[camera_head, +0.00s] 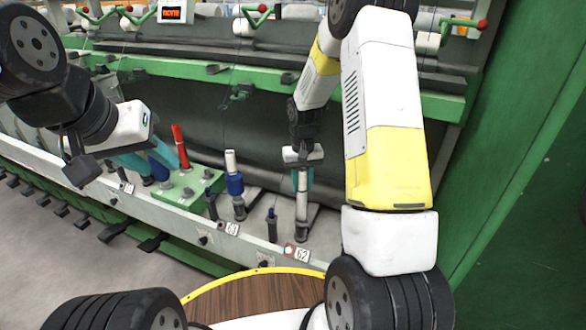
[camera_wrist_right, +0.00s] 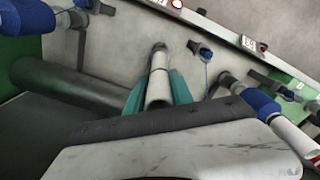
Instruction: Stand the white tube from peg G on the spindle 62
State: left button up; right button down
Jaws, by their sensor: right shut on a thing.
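The white tube (camera_head: 302,182) is upright between the teal fingers of my right gripper (camera_head: 303,178), which is shut on it. In the right wrist view the tube (camera_wrist_right: 158,88) lies between the right gripper's fingers (camera_wrist_right: 158,92). The tube is in line with a grey-and-dark spindle (camera_head: 302,230) behind the label 62 (camera_head: 302,254). I cannot tell whether the tube touches or surrounds the spindle. My left gripper (camera_head: 150,160) has its teal fingers apart near the green peg block (camera_head: 182,195), and appears open and empty.
A red tube (camera_head: 180,146) stands on the green block. A white-and-blue tube (camera_head: 234,175) stands on the spindle to the left. A short dark post (camera_head: 271,225) is close beside spindle 62. The green machine wall (camera_head: 510,150) bounds the right side.

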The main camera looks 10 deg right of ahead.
aim_at(302, 169)
jog(key=shift+f, duration=0.3)
dwell(0.5)
jog(key=c, duration=1)
grip_release()
jog(key=shift+c, duration=0.2)
jog(key=shift+r, duration=0.1)
notch_tip(302, 169, up, 8)
jog(key=shift+f, duration=0.15)
